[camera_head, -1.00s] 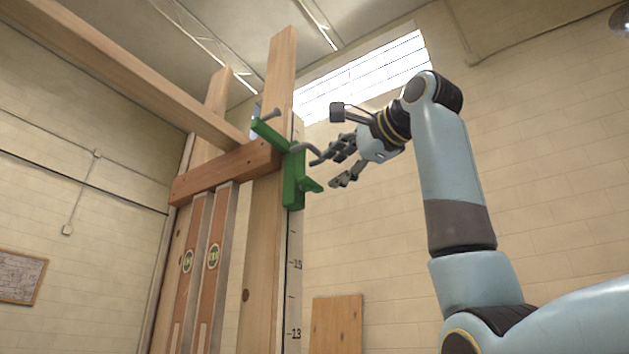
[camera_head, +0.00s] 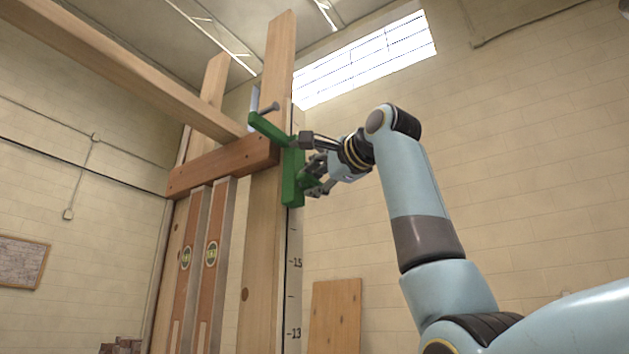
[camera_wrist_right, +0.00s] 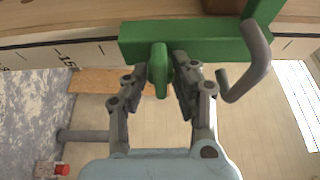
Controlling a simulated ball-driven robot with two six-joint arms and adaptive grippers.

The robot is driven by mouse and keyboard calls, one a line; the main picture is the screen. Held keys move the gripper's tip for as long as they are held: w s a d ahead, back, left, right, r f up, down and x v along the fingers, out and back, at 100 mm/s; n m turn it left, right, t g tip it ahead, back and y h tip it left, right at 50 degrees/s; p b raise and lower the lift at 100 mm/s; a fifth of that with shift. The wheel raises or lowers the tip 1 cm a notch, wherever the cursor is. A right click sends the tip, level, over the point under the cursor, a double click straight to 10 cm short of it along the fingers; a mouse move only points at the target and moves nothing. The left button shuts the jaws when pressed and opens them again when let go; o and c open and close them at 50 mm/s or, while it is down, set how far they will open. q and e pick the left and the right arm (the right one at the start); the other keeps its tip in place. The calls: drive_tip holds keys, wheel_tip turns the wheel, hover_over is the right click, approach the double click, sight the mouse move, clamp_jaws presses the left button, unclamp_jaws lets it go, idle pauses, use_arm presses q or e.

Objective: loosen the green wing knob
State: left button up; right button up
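The green wing knob (camera_wrist_right: 160,68) sticks out of the green clamp body (camera_wrist_right: 200,42) in the right wrist view. My right gripper (camera_wrist_right: 161,80) has one finger on each side of the knob. The fingers look spread, with a narrow gap at the left finger; contact on the right side is unclear. In the head view, the green clamp (camera_head: 292,180) sits on the upright post, and my right gripper (camera_head: 316,178) is at its right side, largely covering the knob. My left gripper is not in view.
A grey bent handle (camera_wrist_right: 250,65) sticks out of the clamp close to my right finger. The wooden post (camera_head: 265,225) carries a graduated strip and a reddish crosspiece (camera_head: 225,167). A loose board (camera_head: 336,315) leans on the wall.

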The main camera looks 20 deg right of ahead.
clamp_jaws()
drive_tip(key=n+t+b, duration=0.1)
drive_tip(key=n+b, duration=0.1)
drive_tip(key=n, duration=0.1)
drive_tip(key=shift+f+n+y, duration=0.15)
drive_tip(key=shift+n+y, duration=0.15)
drive_tip(key=shift+y, duration=0.1)
drive_tip(key=n+y+b, duration=0.1)
drive_tip(key=n, duration=0.1)
drive_tip(key=n+t+b, duration=0.1)
drive_tip(key=n, duration=0.2)
drive_tip(key=shift+y+b, duration=0.3)
drive_tip(key=shift+y, duration=0.1)
drive_tip(key=n+y, duration=0.1)
drive_tip(key=n, duration=0.2)
drive_tip(key=n+y+b, duration=0.1)
drive_tip(key=n, duration=0.2)
drive_tip(key=shift+y, duration=0.4)
drive_tip(key=n+y, duration=0.1)
drive_tip(key=n, duration=0.1)
drive_tip(key=n+g+y, duration=0.1)
drive_tip(key=n, duration=0.2)
drive_tip(key=n+y, duration=0.1)
drive_tip(key=n, duration=0.1)
drive_tip(key=shift+r+n+g+y+b, duration=0.25)
drive_tip(key=shift+n+g+y+b, duration=0.15)
